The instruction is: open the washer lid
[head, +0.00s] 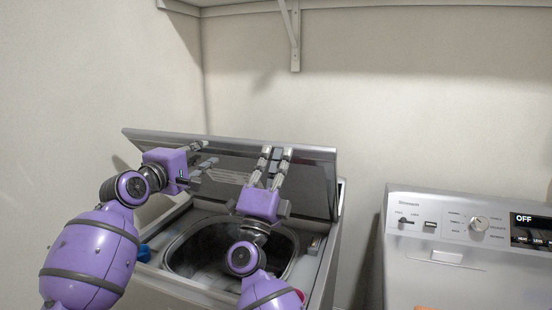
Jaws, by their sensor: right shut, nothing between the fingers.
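The washer lid (312,178) is raised and leans back at a steep angle, its inner face towards me. The open washer (325,262) shows its dark tub (200,243) below. My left gripper (204,155) is at the left part of the lid's inner face; its finger gap is not clear. My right gripper (274,155) is shut and empty, with its fingertips pointing up in front of the middle of the lid near its upper edge. I cannot tell whether either gripper touches the lid. My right forearm hides part of the tub.
A second machine with a control panel (455,222) and a display reading OFF stands to the right, with a gap between. A wall shelf with a bracket (295,40) is above. A blue part (143,252) shows at the washer's left rim. A wall is close on the left.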

